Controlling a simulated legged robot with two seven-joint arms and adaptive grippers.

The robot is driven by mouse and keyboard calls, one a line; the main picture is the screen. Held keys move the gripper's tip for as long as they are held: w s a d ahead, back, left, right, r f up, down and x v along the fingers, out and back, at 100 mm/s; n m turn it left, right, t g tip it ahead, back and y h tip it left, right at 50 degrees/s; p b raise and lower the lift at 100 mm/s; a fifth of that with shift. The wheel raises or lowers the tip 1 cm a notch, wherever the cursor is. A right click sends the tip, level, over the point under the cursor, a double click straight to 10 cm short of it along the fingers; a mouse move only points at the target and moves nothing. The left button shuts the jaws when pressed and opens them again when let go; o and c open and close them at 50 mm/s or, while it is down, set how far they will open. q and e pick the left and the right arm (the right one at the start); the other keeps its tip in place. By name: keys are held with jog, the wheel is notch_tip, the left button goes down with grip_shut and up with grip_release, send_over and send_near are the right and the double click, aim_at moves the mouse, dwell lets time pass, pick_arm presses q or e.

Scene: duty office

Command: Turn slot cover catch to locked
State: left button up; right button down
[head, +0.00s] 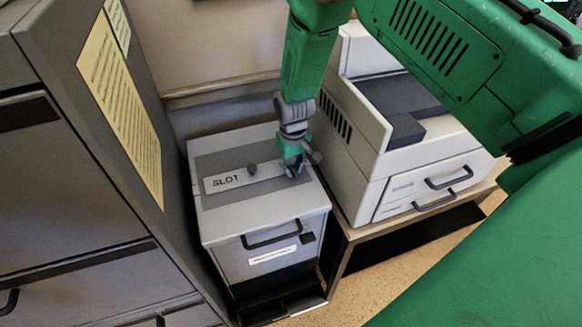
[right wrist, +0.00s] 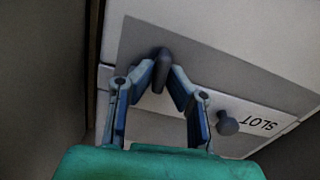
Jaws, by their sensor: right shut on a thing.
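The grey box (head: 262,220) has a dark panel on top with a light slot cover (head: 220,184) marked SLOT. A round dark knob (head: 252,169) stands on the cover; it also shows in the right wrist view (right wrist: 228,124). My right gripper (head: 294,170) reaches down to the right end of the cover. In the right wrist view, its fingers (right wrist: 168,84) are closed around the dark upright catch (right wrist: 163,62). In the head view the gripper mostly hides the catch. My left gripper is not in view.
A tall grey cabinet (head: 75,190) with a yellow notice (head: 120,105) stands close on the left. A white printer-like machine (head: 400,150) on a wooden stand (head: 345,265) is close on the right. The box front has a dark handle (head: 270,236).

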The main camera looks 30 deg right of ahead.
aim_at(294, 169)
jog(key=shift+s+f+m, duration=0.25)
jog(key=shift+s+m, duration=0.2)
jog(key=shift+m, duration=0.25)
jog(key=c, duration=1.6)
grip_release()
jog(key=shift+w+r, duration=0.1)
jog(key=shift+w+r, duration=0.1)
jog(key=shift+w+r, duration=0.1)
jog(key=shift+r, duration=0.2)
notch_tip(294, 169, up, 11)
